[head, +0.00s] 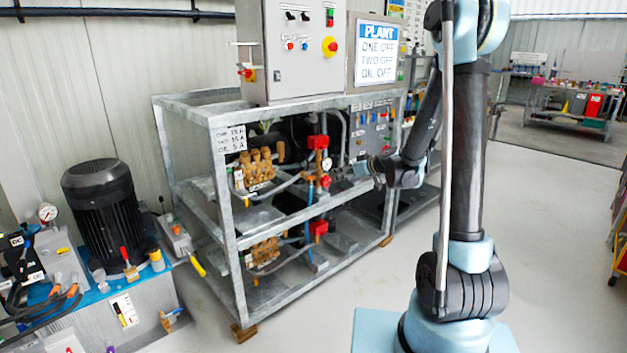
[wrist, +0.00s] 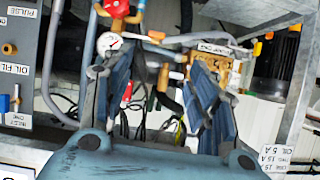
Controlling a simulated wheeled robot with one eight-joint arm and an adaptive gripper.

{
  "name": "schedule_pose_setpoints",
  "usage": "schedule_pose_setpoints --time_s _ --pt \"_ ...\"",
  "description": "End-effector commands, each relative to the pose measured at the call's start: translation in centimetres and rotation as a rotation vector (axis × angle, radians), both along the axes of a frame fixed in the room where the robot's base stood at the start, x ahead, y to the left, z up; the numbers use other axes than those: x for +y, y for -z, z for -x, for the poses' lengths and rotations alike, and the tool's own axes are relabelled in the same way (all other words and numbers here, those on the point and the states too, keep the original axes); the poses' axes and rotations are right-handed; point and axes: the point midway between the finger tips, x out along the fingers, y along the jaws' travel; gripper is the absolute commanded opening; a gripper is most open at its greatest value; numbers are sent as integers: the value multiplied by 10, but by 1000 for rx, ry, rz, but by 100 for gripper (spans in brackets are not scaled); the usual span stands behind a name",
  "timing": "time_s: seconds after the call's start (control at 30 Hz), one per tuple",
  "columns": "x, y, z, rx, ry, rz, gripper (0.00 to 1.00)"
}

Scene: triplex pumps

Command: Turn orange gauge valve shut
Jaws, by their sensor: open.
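A small white-faced pressure gauge (head: 327,164) sits on the pipework in the upper bay of the pump frame. It also shows in the wrist view (wrist: 110,43), left of centre. An orange-red fitting (head: 325,181) is just below it in the head view; a similar orange-red part (wrist: 117,8) is at the wrist view's top edge. A small orange handle (wrist: 156,35) lies right of the gauge there. I cannot tell for certain which is the gauge valve. My gripper (head: 362,168) is open, right of the gauge. In the wrist view its fingers (wrist: 150,70) are apart with nothing held.
The grey steel frame (head: 225,190) surrounds the pumps, with brass pump heads (head: 258,168) left of the gauge. A control cabinet (head: 300,45) stands on top. A black motor (head: 105,205) is at left.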

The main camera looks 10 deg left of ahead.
Motion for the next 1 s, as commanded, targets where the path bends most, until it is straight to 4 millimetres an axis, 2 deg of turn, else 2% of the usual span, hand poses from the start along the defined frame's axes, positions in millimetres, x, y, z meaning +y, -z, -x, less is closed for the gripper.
schedule_pose_setpoints --time_s 0.13,0.57,1.0 --pt "13 10 -16 -45 -10 -21 53" --pt "34 23 -35 -71 -16 -32 53" --pt "87 51 -75 -71 -16 -32 53"
